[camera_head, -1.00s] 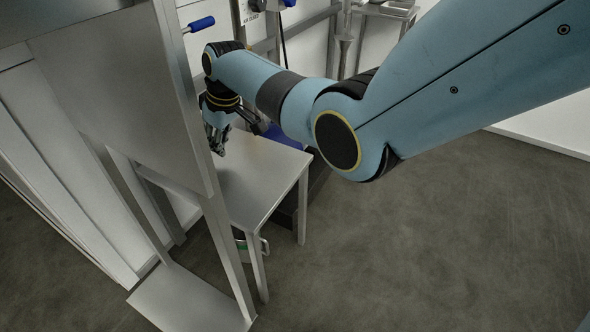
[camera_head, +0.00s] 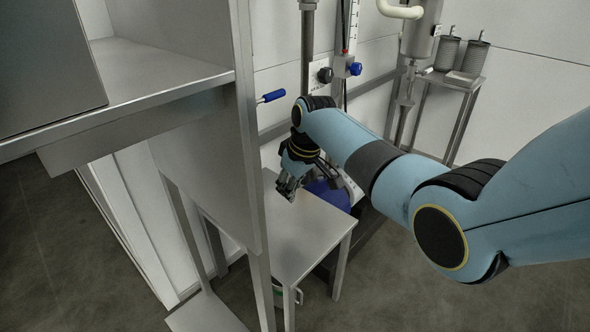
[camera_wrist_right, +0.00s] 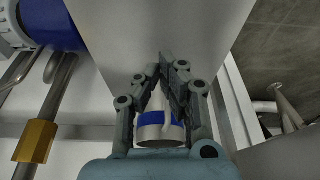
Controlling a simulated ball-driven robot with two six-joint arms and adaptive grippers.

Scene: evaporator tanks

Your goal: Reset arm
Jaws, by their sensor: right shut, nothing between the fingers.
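My right gripper (camera_head: 287,190) shows in the head view at the end of my blue arm, over the back left part of a small metal table (camera_head: 305,235). Its fingers point down and are shut. In the right wrist view the fingertips (camera_wrist_right: 167,62) meet in front of a pale grey surface. A pale vessel with a blue band (camera_wrist_right: 157,128) shows behind the fingers, apart from their grip as far as I can tell. My left gripper is not in view.
A metal shelf unit (camera_head: 130,95) stands close on the left. A blue-handled valve (camera_head: 271,96) juts out beside it. Pipes and a side table with metal canisters (camera_head: 447,52) stand at the back right.

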